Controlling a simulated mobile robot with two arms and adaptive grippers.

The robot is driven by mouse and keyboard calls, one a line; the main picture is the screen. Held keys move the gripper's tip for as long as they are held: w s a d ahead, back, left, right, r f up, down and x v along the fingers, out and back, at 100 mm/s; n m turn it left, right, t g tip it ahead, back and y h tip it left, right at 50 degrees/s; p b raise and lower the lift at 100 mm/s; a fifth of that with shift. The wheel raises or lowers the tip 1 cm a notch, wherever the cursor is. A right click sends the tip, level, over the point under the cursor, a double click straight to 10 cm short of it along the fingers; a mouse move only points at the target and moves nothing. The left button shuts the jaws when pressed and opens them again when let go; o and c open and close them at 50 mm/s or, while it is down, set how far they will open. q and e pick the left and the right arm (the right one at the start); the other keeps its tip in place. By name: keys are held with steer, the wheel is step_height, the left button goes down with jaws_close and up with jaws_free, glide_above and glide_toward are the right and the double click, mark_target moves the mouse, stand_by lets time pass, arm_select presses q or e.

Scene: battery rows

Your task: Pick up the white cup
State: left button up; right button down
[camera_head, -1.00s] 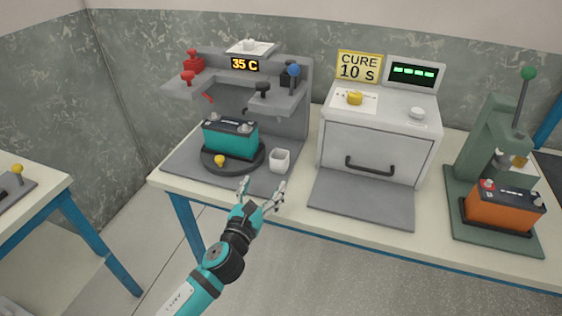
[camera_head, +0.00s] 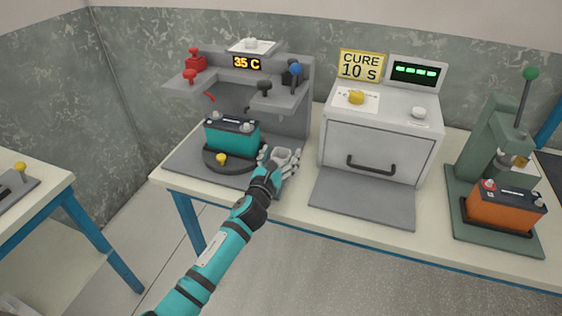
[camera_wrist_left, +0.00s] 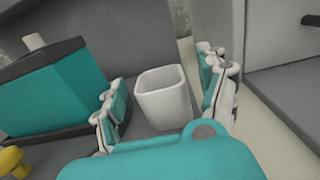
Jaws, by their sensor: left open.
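The white cup (camera_head: 282,156) stands upright on the grey base plate, to the right of the teal battery; it also shows in the left wrist view (camera_wrist_left: 163,97). My left gripper (camera_head: 278,161) is open, with one finger on either side of the cup. In the left wrist view the cup stands between the two fingers (camera_wrist_left: 160,95). A gap shows between the cup and each finger there. In the head view the gripper hides the cup's lower part. My right gripper is not in view.
The teal battery (camera_head: 232,138) sits on a dark round turntable (camera_head: 235,167) with a yellow knob (camera_head: 221,159), close to the left finger. The grey cure oven (camera_head: 378,135) stands to the right. An orange battery (camera_head: 505,208) is farther right.

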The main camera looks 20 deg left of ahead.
arm_select(q)
steer(key=c, duration=1)
steer(key=shift+c, duration=0.2)
